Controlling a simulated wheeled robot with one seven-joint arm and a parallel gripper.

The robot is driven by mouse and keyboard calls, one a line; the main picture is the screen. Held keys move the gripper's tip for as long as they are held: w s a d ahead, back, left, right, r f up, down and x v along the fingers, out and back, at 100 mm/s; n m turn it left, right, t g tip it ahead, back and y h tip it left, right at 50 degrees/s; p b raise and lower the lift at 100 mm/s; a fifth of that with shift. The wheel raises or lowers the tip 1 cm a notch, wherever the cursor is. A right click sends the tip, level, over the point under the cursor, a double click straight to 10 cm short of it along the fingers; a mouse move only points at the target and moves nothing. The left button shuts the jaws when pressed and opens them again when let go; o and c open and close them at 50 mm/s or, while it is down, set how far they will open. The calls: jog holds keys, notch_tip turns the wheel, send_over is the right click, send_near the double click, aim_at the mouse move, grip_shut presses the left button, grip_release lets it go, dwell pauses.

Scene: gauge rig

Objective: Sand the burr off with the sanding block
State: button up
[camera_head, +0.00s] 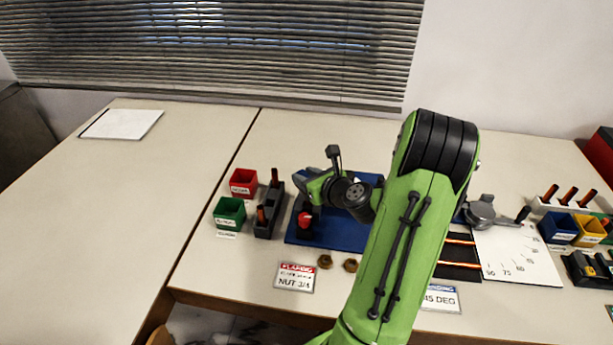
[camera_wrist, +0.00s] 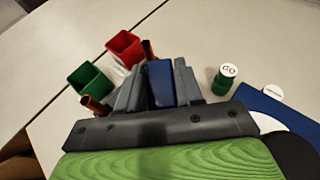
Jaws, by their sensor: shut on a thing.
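My gripper (camera_wrist: 158,75) is shut on a blue block (camera_wrist: 160,84), which sits between its grey fingers in the wrist view. I take this to be the sanding block; no label on it shows. In the head view my gripper (camera_head: 305,177) is held above the left part of the blue mat (camera_head: 297,236), beside the dark rack (camera_head: 264,224) with copper tubes. A tube end (camera_wrist: 96,104) shows left of the fingers in the wrist view. I cannot make out a burr in either view.
A red bin (camera_head: 243,182) and a green bin (camera_head: 229,212) stand left of the rack. A green plug marked GO (camera_wrist: 224,80) stands right of my fingers. Brass nuts (camera_head: 325,261) lie before the mat. My arm hides the table's middle. The left table is mostly clear.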

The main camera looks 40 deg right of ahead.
jog(key=shift+s+a+f, duration=0.1)
jog(key=shift+s+f, duration=0.05)
jog(key=shift+s, duration=0.6)
jog(key=shift+s+a+f, duration=0.1)
jog(key=shift+s, duration=0.65)
jog(key=shift+w, duration=0.1)
jog(key=shift+w+r, duration=0.15)
jog(key=shift+w, duration=0.05)
jog(key=shift+w+d+p, duration=0.2)
jog(key=shift+w+p, duration=0.8)
jog(key=shift+w, duration=0.25)
jog(key=shift+s+f, duration=0.1)
jog(key=shift+f, duration=0.1)
